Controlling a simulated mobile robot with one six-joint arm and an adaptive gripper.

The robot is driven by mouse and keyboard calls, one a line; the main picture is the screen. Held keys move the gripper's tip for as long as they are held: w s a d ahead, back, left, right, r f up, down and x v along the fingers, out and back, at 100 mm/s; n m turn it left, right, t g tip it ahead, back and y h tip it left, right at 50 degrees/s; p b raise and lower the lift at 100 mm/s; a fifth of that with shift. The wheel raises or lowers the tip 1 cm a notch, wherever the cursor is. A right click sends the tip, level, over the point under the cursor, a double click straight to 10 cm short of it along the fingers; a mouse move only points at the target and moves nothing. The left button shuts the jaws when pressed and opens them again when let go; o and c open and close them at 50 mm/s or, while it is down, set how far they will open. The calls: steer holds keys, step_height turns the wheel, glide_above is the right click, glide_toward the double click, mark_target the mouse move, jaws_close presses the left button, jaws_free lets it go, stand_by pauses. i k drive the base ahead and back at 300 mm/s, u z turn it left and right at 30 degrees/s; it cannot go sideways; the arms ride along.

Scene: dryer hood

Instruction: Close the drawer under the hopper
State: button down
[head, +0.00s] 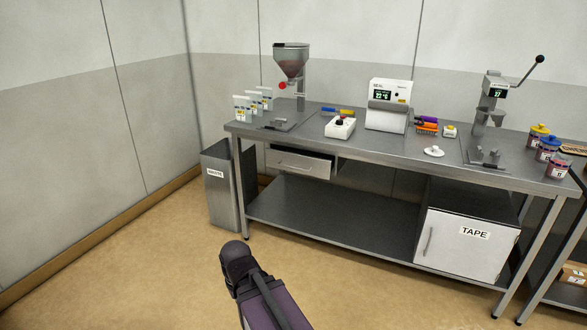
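The drawer (298,164) hangs under the left part of the steel workbench, below the hopper (291,62). It has a pale metal front with a bar handle (294,168). My gripper's fingers are not visible.
A grey waste bin (222,185) stands left of the bench, near the drawer. A lower shelf (330,215) and a white TAPE cabinet (466,243) are under the bench. A sealer (388,105) and small items stand on top. The floor in front is clear.

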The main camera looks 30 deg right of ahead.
mark_target(307, 163)
steer(key=u, duration=0.15)
steer(key=i, duration=1.3)
steer(key=z, duration=0.3)
